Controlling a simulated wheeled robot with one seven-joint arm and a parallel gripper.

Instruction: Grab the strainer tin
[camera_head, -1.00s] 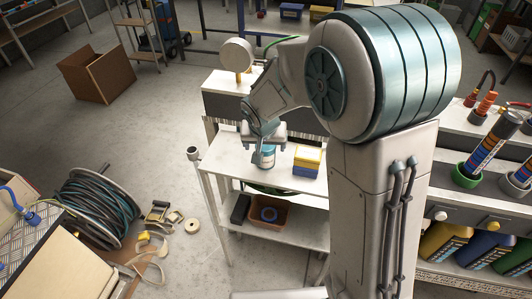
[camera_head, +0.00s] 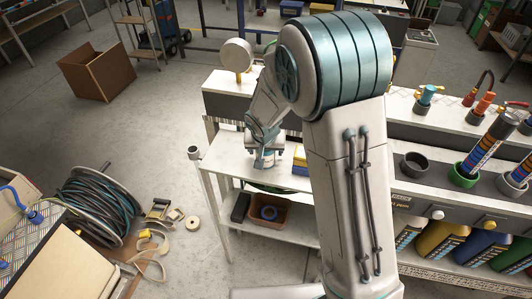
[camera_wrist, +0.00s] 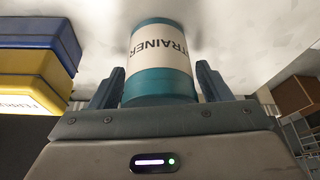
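The strainer tin (camera_wrist: 160,92) is a teal cylinder with a white label, on which "TRAINER" can be read in the wrist view. In the head view the tin (camera_head: 264,164) stands on the white top of a small bench (camera_head: 226,163), mostly hidden by my gripper (camera_head: 265,151). In the wrist view my gripper (camera_wrist: 161,72) has one finger on each side of the tin. The fingers are spread, with only a narrow gap to its sides. Firm contact is not visible.
A yellow and blue box (camera_wrist: 35,55) stands close to the left of the tin in the wrist view; in the head view the box (camera_head: 299,161) is to its right. A brown bin (camera_head: 281,216) sits on the lower shelf. A post (camera_head: 204,200) stands at the bench's left.

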